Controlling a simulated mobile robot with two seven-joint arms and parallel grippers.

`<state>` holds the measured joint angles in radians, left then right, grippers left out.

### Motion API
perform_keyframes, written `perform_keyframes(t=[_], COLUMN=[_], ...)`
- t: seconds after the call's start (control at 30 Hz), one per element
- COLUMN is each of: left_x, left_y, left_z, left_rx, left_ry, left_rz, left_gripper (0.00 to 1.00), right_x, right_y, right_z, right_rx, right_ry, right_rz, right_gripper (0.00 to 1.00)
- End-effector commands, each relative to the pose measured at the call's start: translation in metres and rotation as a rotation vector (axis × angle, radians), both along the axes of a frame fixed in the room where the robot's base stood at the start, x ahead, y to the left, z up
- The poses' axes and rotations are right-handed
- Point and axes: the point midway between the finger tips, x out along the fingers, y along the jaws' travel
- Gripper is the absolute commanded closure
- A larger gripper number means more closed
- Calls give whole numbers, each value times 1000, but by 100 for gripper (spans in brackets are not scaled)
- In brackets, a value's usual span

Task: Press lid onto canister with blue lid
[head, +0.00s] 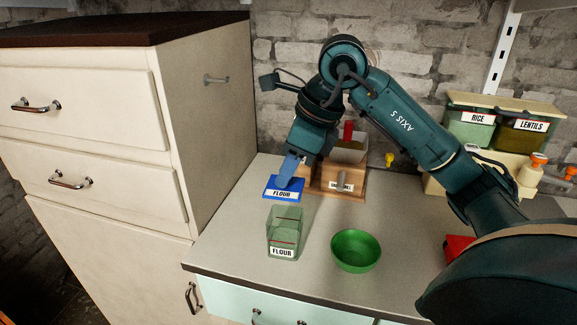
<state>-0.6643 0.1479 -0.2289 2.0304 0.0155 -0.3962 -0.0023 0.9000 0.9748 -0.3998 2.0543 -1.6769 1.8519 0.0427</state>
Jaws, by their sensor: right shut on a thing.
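The blue lid (283,194) has a FLOUR label on its front edge. My right gripper (290,172) points down and is shut on it from above. In the picture the lid is above and behind the canister (284,236), apart from it. The canister is clear, greenish and open-topped, with a FLOUR label low on its front. It stands upright on the grey counter (225,235). I cannot tell how high the lid is above the counter. My left gripper is out of view.
A green bowl (356,251) stands right of the canister. A wooden box (338,181) is behind the lid. RICE (471,127) and LENTILS (528,135) canisters stand at the back right. A tall cream cabinet (210,120) closes off the left. The counter's front left is clear.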

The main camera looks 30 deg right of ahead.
Motion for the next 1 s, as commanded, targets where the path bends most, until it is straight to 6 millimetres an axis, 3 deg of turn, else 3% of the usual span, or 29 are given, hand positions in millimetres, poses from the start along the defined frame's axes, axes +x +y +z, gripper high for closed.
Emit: perform_keyframes(t=[0.5,1.0], left_x=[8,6], left_y=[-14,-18], left_z=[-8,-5], left_rx=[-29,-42], left_ry=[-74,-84], left_rz=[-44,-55], left_gripper=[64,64], right_x=[0,0], right_y=[0,0], right_z=[-50,-58], right_rx=[-1,0], right_ry=[-1,0], right_rz=[1,1], right_gripper=[100,100])
